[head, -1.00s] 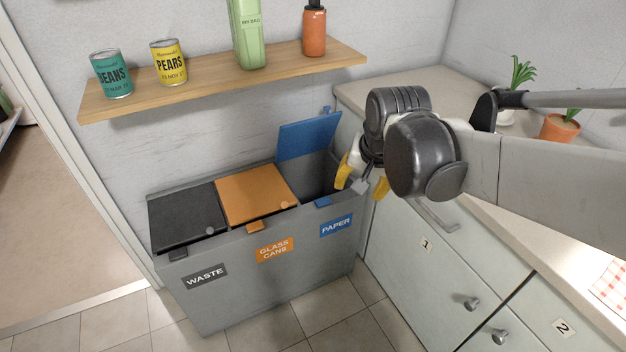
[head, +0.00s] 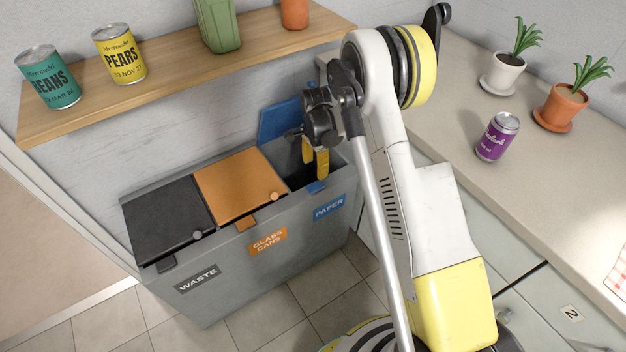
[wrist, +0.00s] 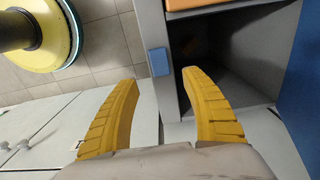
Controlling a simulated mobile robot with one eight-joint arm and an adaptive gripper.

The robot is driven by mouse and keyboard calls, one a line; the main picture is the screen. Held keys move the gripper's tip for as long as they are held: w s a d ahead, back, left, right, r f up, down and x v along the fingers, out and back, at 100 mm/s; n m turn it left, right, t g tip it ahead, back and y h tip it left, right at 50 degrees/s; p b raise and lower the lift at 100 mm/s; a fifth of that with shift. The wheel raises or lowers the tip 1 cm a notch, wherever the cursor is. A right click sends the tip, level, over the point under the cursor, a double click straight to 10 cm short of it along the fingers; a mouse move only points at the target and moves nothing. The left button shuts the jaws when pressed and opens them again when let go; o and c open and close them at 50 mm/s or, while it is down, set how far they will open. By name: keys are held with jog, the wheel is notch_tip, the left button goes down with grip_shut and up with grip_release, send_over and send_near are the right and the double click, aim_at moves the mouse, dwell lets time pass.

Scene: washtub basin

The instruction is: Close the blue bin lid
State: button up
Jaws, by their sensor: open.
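The blue bin lid (head: 280,124) stands raised at the back of the paper compartment, partly hidden behind my arm. In the wrist view the blue lid (wrist: 300,105) shows along the right edge. The paper compartment (wrist: 235,60) is open and dark inside. A small blue tab (wrist: 159,61) sits on the bin's front rim. My gripper (head: 316,162), with yellow fingers, is over the paper compartment, in front of the raised lid. In the wrist view my gripper (wrist: 165,100) is open with nothing between its fingers.
The black waste lid (head: 165,220) and orange glass-cans lid (head: 238,185) are down. A counter (head: 450,115) with a purple can (head: 497,137) and potted plants stands at the right.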

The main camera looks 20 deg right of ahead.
aim_at(315, 186)
notch_tip(315, 186, down, 10)
jog(key=b, duration=0.4)
jog(key=shift+f, duration=0.1)
